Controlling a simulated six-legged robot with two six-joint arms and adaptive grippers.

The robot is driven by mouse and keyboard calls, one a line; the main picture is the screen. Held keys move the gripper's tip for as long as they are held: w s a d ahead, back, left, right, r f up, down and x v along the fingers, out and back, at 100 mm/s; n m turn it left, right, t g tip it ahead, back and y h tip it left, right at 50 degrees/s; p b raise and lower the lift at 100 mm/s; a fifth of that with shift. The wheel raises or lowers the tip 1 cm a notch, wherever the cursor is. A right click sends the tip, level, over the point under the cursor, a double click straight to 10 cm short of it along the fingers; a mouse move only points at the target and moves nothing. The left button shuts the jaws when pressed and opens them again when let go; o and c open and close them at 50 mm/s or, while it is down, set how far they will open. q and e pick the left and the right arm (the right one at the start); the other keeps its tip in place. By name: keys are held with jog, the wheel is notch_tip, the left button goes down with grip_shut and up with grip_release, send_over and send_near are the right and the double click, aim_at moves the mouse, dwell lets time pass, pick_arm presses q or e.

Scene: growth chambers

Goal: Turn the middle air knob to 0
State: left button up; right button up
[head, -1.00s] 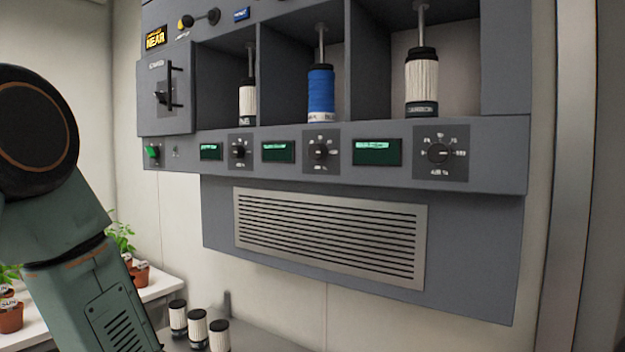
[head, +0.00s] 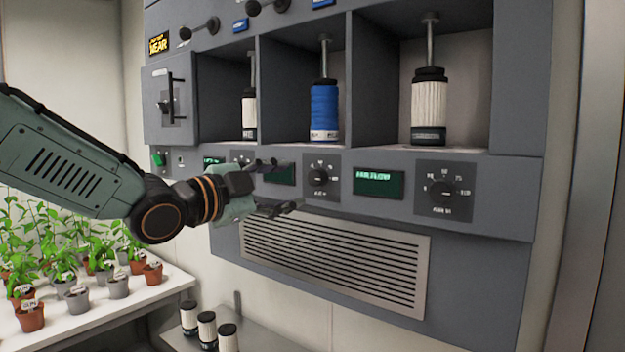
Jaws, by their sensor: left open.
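The middle air knob (head: 319,177) is a round black knob on a dark square plate below the bay with the blue cartridge. Small white marks ring it, too small to read, and I cannot tell which one it points to. My left gripper (head: 281,187) is open, its two black fingers pointing right toward the middle knob. It is just left of the knob, with nothing between the fingers. The upper finger partly covers the middle display (head: 284,174). My right gripper is not in view.
The right knob (head: 444,189) and right display (head: 378,183) are on the same panel. The left knob (head: 243,158) is partly hidden by my gripper. A vent grille (head: 335,262) lies below. Potted plants stand on a white bench (head: 165,283); several white cartridges (head: 207,328) stand low down.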

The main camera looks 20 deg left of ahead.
aim_at(313, 179)
pick_arm(q)
jog(key=p+x, duration=0.1)
jog(key=x, duration=0.4)
jog(key=shift+w+d+r+p, duration=0.15)
jog(key=shift+w+d+p, duration=0.1)
jog(key=shift+w+p, duration=0.1)
jog(key=shift+w+d, duration=0.2)
jog(key=shift+w, duration=0.25)
jog(key=shift+s+a, duration=0.2)
jog(key=shift+s, duration=0.05)
jog(key=shift+s+a, duration=0.1)
jog(key=shift+s, duration=0.2)
jog(key=shift+c, duration=1.2)
jog(key=shift+w, duration=0.35)
jog(key=c, duration=0.9)
